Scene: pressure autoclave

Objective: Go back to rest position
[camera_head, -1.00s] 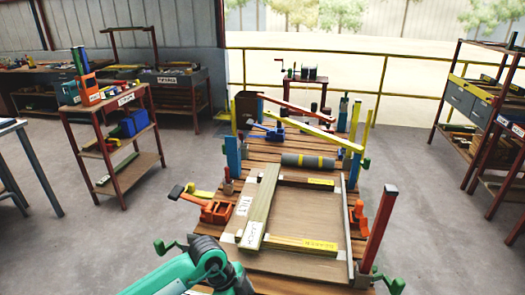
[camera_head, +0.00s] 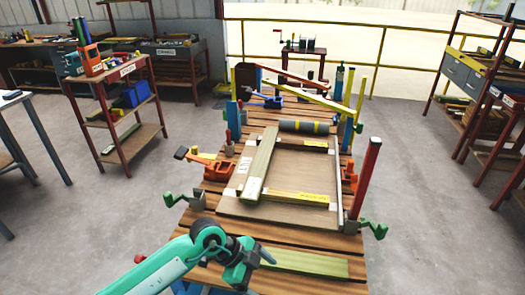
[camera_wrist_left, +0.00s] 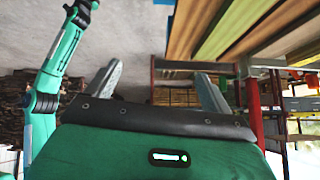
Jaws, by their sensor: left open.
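My left gripper (camera_head: 252,264) is over the near end of the slatted wooden workbench (camera_head: 225,214) in the head view, on the end of my teal arm. It looks empty and is apart from the board and planks lying farther up the bench. In the left wrist view the left gripper (camera_wrist_left: 158,80) has its two grey fingers spread wide, with nothing between them. My right gripper shows in neither view.
A brown board (camera_head: 300,165) carries a green plank (camera_head: 258,165); another green plank (camera_head: 305,262) lies near the bench's front. Clamps, including an orange one (camera_head: 215,168), and a red post (camera_head: 364,180) line the edges. Shelves stand both sides; grey floor (camera_head: 120,225) is clear.

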